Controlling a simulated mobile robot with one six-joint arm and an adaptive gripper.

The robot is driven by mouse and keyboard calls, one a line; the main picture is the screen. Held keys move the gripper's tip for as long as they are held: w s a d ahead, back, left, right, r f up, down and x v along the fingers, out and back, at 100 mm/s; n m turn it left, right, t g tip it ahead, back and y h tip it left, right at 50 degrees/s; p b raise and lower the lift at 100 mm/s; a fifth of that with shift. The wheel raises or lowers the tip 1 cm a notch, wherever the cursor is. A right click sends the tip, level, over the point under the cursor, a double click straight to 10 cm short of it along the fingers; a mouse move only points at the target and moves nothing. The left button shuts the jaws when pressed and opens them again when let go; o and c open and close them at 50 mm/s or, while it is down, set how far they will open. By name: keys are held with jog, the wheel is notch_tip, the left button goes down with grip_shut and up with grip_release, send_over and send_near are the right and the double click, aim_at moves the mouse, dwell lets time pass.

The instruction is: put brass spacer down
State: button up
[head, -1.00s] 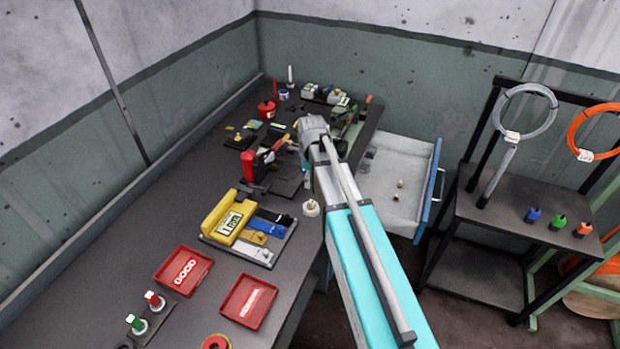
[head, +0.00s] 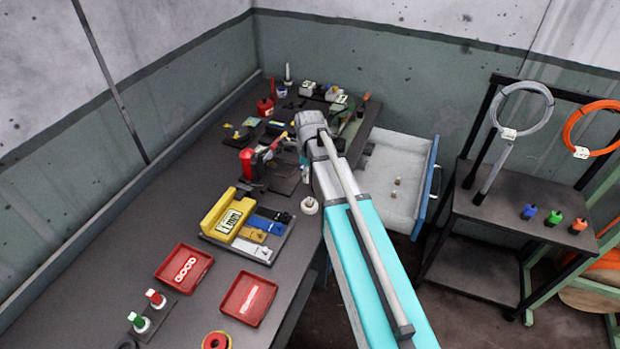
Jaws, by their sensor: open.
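My arm reaches over the right edge of the workbench (head: 120,235), and its upper joint stands above the bench's far half. My gripper is not visible; the arm seems to hide it. I cannot make out a brass spacer for certain. Two tiny pale, brass-like pieces lie in the open drawer (head: 385,206), one (head: 397,181) a little behind the other (head: 392,195). They are too small to identify.
A yellow block (head: 228,212) sits on a tray with several small parts. Two red trays (head: 180,284) (head: 250,315) lie nearer. A red-and-black device (head: 248,165) stands behind. A dark rack (head: 470,235) stands right of the drawer. The bench's left strip is clear.

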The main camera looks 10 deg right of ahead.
jog(key=shift+s, duration=0.1)
jog(key=s+n, duration=1.6)
jog(key=n, duration=0.9)
jog(key=shift+a, duration=0.2)
